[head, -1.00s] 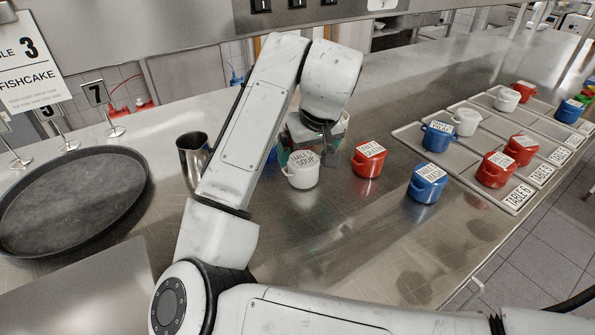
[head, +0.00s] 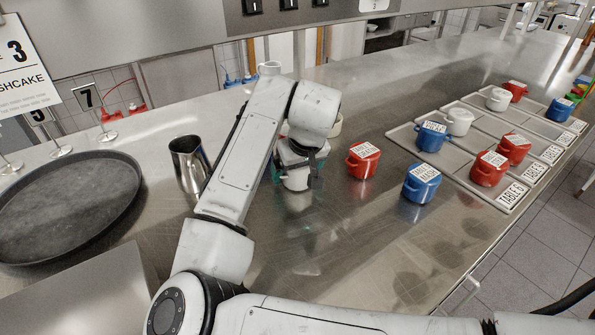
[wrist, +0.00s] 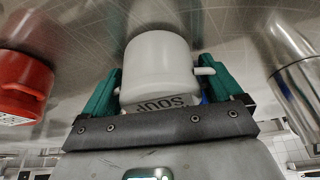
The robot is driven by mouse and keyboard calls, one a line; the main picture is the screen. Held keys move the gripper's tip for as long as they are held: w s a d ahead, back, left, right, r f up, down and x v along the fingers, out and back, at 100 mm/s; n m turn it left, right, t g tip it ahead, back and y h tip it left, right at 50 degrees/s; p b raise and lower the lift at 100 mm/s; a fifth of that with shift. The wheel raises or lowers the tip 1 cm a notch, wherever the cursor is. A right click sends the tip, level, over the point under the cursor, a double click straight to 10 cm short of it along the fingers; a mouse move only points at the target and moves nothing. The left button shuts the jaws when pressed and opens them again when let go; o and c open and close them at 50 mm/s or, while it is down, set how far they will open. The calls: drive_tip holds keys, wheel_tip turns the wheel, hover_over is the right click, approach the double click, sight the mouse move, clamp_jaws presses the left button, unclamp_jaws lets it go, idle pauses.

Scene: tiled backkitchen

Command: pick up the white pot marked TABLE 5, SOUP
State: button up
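The white pot (wrist: 158,68) is upright between my gripper's two green fingers in the wrist view. Its label shows the word SOUP upside down; the rest of the label is hidden by the gripper's dark crossbar. A stub handle sticks out toward the right finger. My gripper (wrist: 162,82) is open around the pot, with narrow gaps at its sides; contact at the handle is unclear. In the head view the pot (head: 295,181) shows only in part under my gripper (head: 300,165), on the steel counter.
A red lidded pot (head: 363,162) and a blue one (head: 422,184) stand right of the white pot. A steel jug (head: 189,165) stands to the left, near my arm. A round black tray (head: 65,205) lies far left. Trays (head: 505,192) with more pots are at right.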

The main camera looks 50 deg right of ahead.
drive_tip(key=c, duration=1)
drive_tip(key=shift+r, duration=0.1)
